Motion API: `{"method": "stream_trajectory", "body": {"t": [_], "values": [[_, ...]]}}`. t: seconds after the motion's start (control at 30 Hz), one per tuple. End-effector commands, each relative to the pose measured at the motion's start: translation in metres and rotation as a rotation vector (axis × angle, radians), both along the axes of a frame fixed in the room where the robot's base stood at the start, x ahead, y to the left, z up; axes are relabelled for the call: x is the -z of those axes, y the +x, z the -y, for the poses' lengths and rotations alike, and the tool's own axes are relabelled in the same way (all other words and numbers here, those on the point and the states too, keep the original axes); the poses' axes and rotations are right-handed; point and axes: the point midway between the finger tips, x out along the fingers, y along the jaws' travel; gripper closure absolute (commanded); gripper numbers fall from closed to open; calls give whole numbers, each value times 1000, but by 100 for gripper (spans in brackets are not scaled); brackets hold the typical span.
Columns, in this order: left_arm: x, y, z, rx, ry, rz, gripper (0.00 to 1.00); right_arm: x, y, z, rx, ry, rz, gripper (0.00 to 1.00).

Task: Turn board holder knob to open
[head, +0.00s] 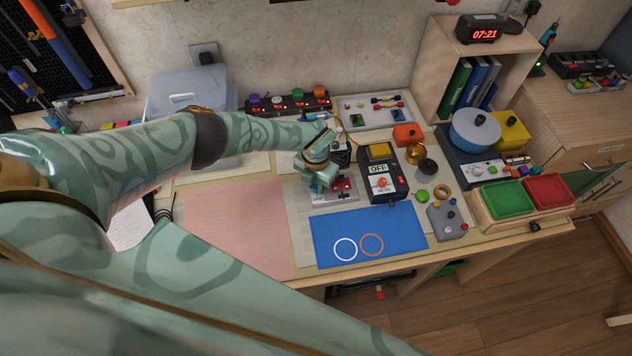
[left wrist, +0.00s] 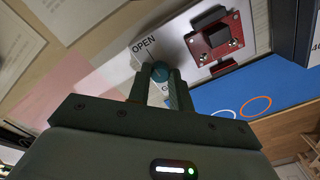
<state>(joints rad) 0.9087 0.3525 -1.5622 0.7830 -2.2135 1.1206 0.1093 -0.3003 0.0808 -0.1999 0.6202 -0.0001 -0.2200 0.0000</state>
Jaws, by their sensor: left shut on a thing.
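The board holder's teal knob (left wrist: 160,73) sits between the two fingertips of my left gripper (left wrist: 160,83) in the left wrist view. The gripper is shut on it. The word OPEN is printed on the pale plate (left wrist: 145,44) beside the knob; another label below it is mostly hidden by the fingers. The holder's red clamp (left wrist: 214,42), with a dark piece on it, lies just right of the knob. In the head view my left gripper (head: 321,184) hides the knob, and the red clamp (head: 344,188) shows at its right. My right gripper is not in view.
A black box reading OFF (head: 379,169) stands right of the holder. A blue mat (head: 370,230) with two rings lies in front, and a pink mat (head: 235,225) lies left. Small parts and a grey knobbed box (head: 447,219) are at the right.

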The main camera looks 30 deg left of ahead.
Motion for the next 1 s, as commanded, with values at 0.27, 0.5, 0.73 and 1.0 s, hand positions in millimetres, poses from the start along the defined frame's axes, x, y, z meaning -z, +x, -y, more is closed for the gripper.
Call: {"method": "stream_trajectory", "body": {"t": [0.27,0.5,0.73,1.0], "values": [[-1,2,-1,0,1,4,65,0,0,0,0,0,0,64],[0,1,0,1,1,2,57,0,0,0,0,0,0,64],[-19,2,0,3,-1,5,57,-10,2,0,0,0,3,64],[-90,2,-1,2,-1,6,57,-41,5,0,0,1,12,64]]}}
